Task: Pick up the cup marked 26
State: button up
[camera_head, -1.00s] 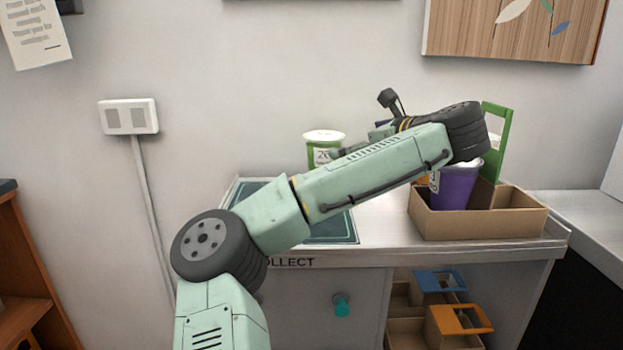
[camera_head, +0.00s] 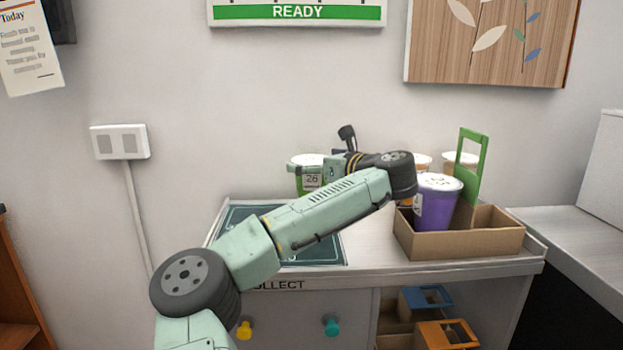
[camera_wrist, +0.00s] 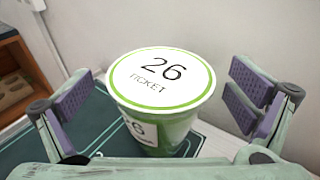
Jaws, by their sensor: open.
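The cup marked 26 (camera_head: 311,180) is green with a white label and a white lid, standing upright at the back of the counter. In the wrist view its lid (camera_wrist: 161,80) reads "26 TICKET" inside a green ring. My gripper (camera_wrist: 165,100) is open, with one purple-padded finger on each side of the cup and a visible gap to both. The cup's lower part is partly hidden by the gripper's base in the wrist view. In the head view my arm hides part of the cup, and the fingers are hard to make out.
A cardboard carrier (camera_head: 460,243) with a green handle (camera_head: 470,165) stands at the right and holds a purple cup (camera_head: 436,203). Other pale-lidded cups (camera_head: 460,160) stand behind it. A dark green mat (camera_head: 330,250) lies on the counter. The wall is close behind.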

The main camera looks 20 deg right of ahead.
jog(key=shift+w+a+f, duration=0.1)
jog(key=shift+w+a, duration=0.05)
jog(key=shift+w, duration=0.45)
jog(key=shift+c, duration=0.4)
jog(key=c, duration=1.9)
jog(key=shift+c, duration=0.3)
